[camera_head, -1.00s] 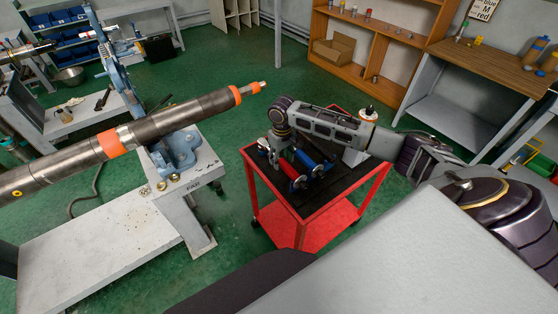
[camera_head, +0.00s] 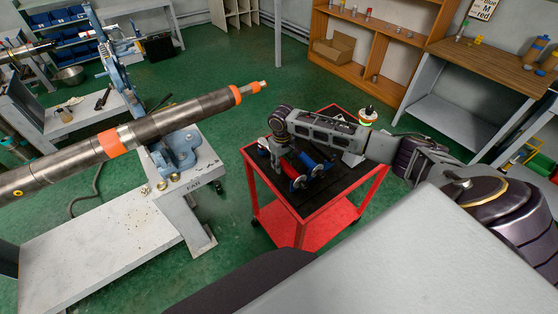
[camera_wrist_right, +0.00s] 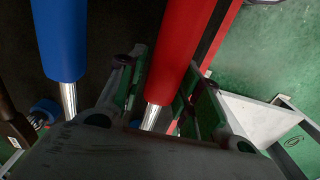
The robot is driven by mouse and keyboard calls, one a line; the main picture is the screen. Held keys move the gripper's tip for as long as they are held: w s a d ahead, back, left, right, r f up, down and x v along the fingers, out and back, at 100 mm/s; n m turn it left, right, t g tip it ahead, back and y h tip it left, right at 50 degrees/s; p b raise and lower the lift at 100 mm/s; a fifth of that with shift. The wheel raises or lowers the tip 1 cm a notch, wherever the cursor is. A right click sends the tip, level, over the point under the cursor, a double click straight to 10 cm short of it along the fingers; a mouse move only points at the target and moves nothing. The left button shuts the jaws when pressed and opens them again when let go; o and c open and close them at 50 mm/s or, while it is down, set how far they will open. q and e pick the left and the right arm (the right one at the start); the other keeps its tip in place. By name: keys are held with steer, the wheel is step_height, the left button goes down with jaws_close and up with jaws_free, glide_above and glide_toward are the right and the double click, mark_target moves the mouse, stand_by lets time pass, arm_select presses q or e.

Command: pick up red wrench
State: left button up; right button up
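The red wrench (camera_head: 290,170) lies on the black top of the red cart, partly hidden under my right gripper (camera_head: 277,152) in the head view. In the right wrist view its red handle (camera_wrist_right: 182,50) and shiny metal shank run between the two fingers of my right gripper (camera_wrist_right: 157,88). The fingers stand apart on either side, with a gap visible at the left, so the gripper looks open around the wrench. The blue wrench (camera_head: 309,161) lies beside the red one; its handle (camera_wrist_right: 60,40) is left of the fingers in the wrist view. My left gripper is not in view.
The red cart (camera_head: 300,232) has a raised rim around its black top. A white and orange item (camera_head: 368,117) stands at its back corner.

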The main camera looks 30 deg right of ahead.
mark_target(282, 159)
jaws_close()
steer(key=shift+r, duration=0.15)
steer(key=shift+r+b, duration=0.3)
steer(key=shift+r, duration=4.6)
steer(key=shift+f, duration=0.15)
